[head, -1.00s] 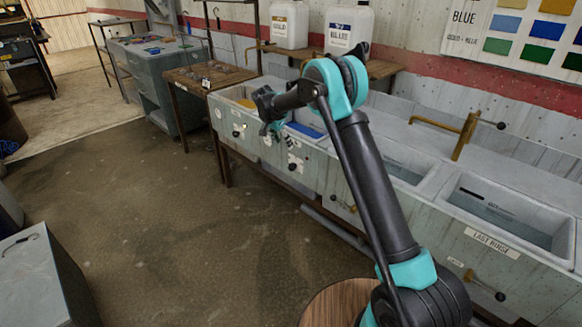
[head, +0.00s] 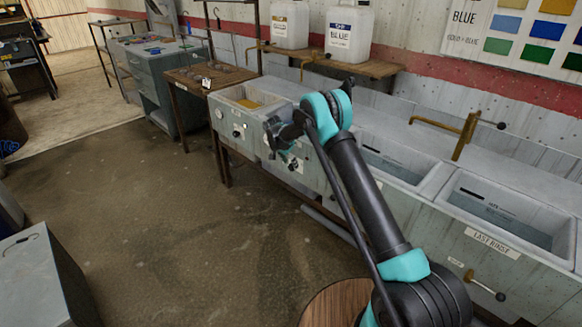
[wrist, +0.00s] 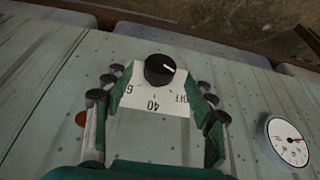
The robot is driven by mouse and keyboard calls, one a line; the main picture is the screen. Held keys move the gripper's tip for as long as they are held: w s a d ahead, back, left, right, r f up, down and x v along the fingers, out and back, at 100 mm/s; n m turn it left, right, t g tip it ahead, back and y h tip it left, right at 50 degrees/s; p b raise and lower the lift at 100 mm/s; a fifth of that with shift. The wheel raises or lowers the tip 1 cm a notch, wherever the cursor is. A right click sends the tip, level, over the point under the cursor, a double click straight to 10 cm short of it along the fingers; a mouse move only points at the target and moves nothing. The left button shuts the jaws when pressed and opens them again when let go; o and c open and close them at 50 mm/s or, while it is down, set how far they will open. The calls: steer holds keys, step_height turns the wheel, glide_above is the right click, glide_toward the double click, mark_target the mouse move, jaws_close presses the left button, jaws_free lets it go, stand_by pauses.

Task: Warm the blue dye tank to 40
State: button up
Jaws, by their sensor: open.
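The knob's white mark points right, on the OFF side. My gripper (wrist: 158,88) is open, one finger to each side of the knob and plate, with no contact visible.
A tank with yellow liquid (head: 248,102) is to the left, and the LAST RINSE basin (head: 510,225) is at right. White BLUE (head: 349,35) and GOLD (head: 290,24) jugs stand on a wall shelf. The floor (head: 150,230) in front is clear.

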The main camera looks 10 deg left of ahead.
mark_target(292, 167)
steer(key=shift+x, duration=1.35)
steer(key=c, duration=1.2)
steer(key=shift+o, duration=0.2)
steer(key=shift+d+t+y, duration=0.1)
steer(key=shift+t+y, duration=0.2)
steer(key=t+y, duration=0.1)
steer(key=m+t+y, duration=0.1)
steer(key=y, duration=0.1)
steer(key=shift+s+d+f+t, duration=0.1)
steer(key=shift+s+d+t, duration=0.15)
steer(key=shift+t, duration=0.15)
steer(key=t+y, duration=0.2)
steer(key=m+t+y, duration=0.1)
steer(key=t+y, duration=0.1)
steer(key=shift+s+d+f+m+y, duration=0.15)
steer(key=shift+d+f+m+y, duration=0.05)
steer(key=shift+f+m+y, duration=0.1)
